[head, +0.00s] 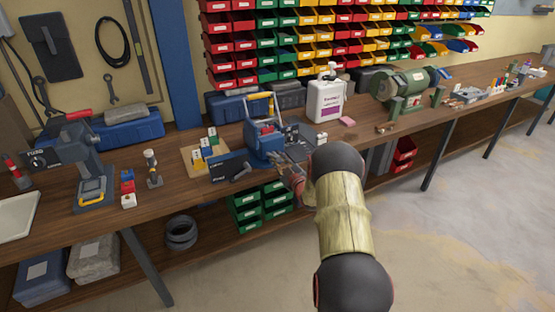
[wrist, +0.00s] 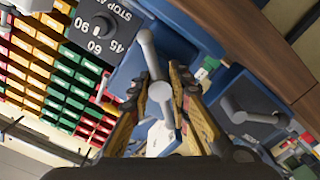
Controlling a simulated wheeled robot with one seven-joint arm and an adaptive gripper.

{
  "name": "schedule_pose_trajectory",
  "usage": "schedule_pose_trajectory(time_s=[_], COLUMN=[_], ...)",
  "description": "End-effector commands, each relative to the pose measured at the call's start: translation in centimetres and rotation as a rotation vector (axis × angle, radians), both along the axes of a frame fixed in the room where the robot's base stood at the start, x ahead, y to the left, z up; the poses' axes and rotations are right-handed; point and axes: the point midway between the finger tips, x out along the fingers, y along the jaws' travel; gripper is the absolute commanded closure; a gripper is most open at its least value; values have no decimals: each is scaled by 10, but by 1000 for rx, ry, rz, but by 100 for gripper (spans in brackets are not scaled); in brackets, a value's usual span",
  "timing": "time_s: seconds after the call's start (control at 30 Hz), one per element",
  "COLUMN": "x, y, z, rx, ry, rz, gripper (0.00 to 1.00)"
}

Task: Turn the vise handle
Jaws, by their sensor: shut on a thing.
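The blue vise (head: 264,143) stands near the front edge of the wooden bench in the head view. In the wrist view its blue body (wrist: 127,68) lies behind my fingers. A grey vise handle (wrist: 147,48), a bar with a rounded end, runs between the two yellow-and-dark fingers. My gripper (wrist: 163,82) is shut on this handle, with a finger on each side. In the head view my gripper (head: 293,182) is at the front of the vise, and my arm comes in from the lower right. The handle is too small and covered to make out there.
A dark panel with a grey lever (wrist: 240,112) lies close beside the vise. A dial (wrist: 100,26) shows in the wrist view. A white jug (head: 325,101) and a green bench grinder (head: 402,88) stand to the right. Green drawers (head: 247,208) sit under the bench.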

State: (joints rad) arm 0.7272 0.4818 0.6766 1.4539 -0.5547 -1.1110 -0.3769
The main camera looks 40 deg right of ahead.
Motion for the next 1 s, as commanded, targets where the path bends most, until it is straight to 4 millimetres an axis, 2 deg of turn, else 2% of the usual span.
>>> schedule_pose_trajectory(time_s=[1.0], x=[-2], y=[3], z=[-6], rx=[944], ry=[-216], rz=[-4], gripper=[100])
